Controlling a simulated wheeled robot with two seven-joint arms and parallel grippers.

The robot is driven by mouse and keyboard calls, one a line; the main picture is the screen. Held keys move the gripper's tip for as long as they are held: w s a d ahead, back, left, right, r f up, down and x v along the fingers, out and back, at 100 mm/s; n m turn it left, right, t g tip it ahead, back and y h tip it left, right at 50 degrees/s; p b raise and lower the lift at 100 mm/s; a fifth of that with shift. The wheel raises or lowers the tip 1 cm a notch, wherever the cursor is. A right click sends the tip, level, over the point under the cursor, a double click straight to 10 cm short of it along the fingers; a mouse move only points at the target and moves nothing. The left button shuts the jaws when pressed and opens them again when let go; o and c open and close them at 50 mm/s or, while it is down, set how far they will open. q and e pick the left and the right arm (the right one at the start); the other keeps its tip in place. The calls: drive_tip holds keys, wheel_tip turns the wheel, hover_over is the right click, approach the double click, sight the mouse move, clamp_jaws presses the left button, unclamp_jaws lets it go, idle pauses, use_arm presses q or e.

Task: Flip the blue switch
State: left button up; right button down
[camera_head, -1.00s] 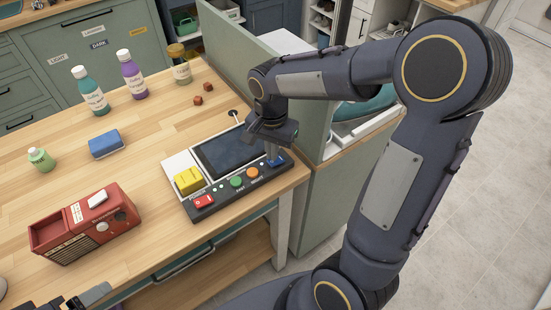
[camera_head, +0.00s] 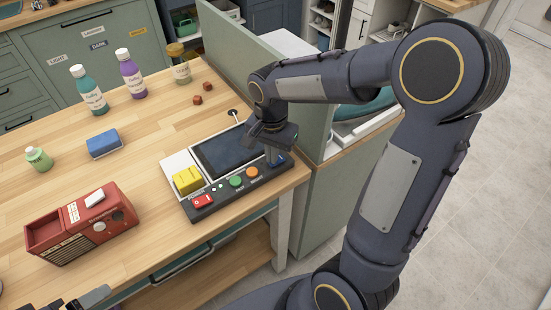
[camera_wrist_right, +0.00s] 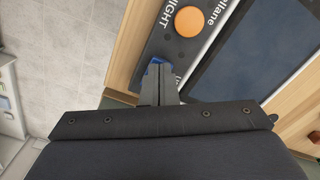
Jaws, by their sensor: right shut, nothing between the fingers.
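The blue switch (camera_head: 281,158) is at the right end of the dark control panel on the wooden table. My right gripper (camera_head: 271,160) points down at the switch, with its fingers shut and empty. In the right wrist view the shut fingertips (camera_wrist_right: 157,72) are right at the blue switch (camera_wrist_right: 150,75) and cover part of it. I cannot tell whether they press on it or which way it is tipped. Part of my left gripper (camera_head: 85,300) shows at the bottom left edge; its fingertips are not clear.
The panel also holds a red switch (camera_head: 202,201), a green button (camera_head: 236,181), an orange button (camera_head: 251,172) and a dark screen (camera_head: 226,150). A yellow block (camera_head: 187,180) sits beside the screen. A red radio-like box (camera_head: 82,225) stands left. A green divider (camera_head: 275,85) rises behind.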

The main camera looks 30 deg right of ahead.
drive_tip(key=shift+f, duration=0.2)
drive_tip(key=shift+r, duration=0.1)
wheel_tip(320, 180, up, 7)
drive_tip(key=p, duration=0.5)
drive_tip(key=shift+p, duration=0.35)
drive_tip(key=s+a+r+n+t+y, duration=0.2)
drive_tip(key=s+n, duration=0.2)
drive_tip(key=s, duration=0.4)
drive_tip(key=s+a+r+n+t+y, duration=0.1)
drive_tip(key=s+a+r+n+t, duration=0.1)
drive_tip(key=s+n, duration=0.3)
drive_tip(key=s+r+t, duration=0.1)
drive_tip(key=s, duration=0.3)
drive_tip(key=shift+t+y, duration=0.3)
drive_tip(key=shift+y, duration=0.1)
